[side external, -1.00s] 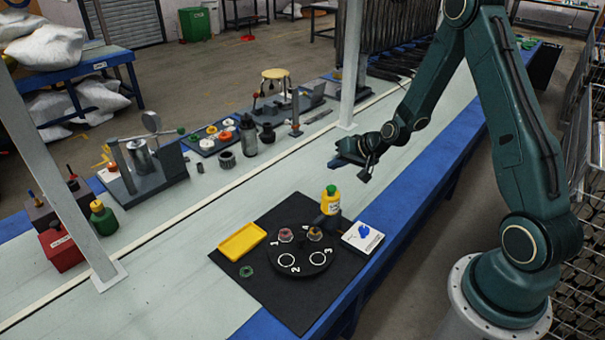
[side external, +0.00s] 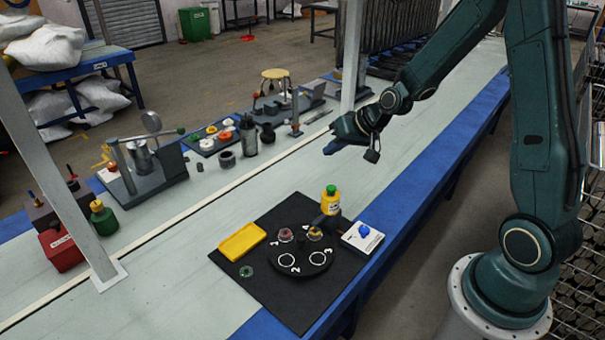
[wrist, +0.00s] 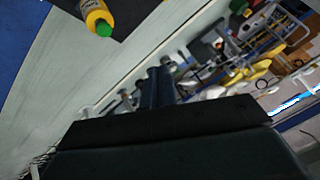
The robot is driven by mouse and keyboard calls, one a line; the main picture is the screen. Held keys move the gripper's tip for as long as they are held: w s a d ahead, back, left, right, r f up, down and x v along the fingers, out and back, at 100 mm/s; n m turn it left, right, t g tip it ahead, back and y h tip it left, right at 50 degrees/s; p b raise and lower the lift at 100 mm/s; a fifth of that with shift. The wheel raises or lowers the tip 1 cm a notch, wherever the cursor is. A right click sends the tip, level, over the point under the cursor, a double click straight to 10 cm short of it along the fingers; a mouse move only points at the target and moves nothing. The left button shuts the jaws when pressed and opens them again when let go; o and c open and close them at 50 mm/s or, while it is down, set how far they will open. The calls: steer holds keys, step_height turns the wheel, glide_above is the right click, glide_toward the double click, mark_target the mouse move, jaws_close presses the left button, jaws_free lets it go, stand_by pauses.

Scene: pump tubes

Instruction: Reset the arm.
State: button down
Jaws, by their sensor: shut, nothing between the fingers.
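My gripper (side external: 330,149) is shut and empty, held in the air above the light green bench, behind the black mat. In the wrist view its dark fingers (wrist: 158,86) show together in the middle. The black mat (side external: 292,318) bears a round black plate (side external: 304,269) with numbered spots. A reddish part (side external: 286,236) is by spot 1, and a part with yellow (side external: 315,234) is by spot 4. A yellow bottle with a green cap (side external: 330,203) stands at the mat's back edge; it also shows in the wrist view (wrist: 97,15).
A yellow tray (side external: 242,241), a green ring (side external: 246,271) and a white card with a blue piece (side external: 362,237) lie around the plate. Fixtures and bottles line the bench's far side. A grey post (side external: 352,60) rises behind my gripper. The bench between is clear.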

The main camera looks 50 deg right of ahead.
steer(key=s+a+r+n+g, duration=0.1)
steer(key=s+a+r+n, duration=0.1)
steer(key=s+a+r, duration=0.3)
steer(key=s+a+r+n, duration=0.2)
steer(key=s+a+r, duration=0.1)
steer(key=s+r, duration=0.35)
steer(key=s+a+r, duration=0.1)
steer(key=s+r, duration=0.1)
steer(key=s, duration=0.5)
steer(key=s+r+n+g+h, duration=0.1)
steer(key=s+r, duration=0.2)
steer(key=s, duration=0.5)
steer(key=shift+a, duration=0.4)
steer(key=shift+w, duration=0.1)
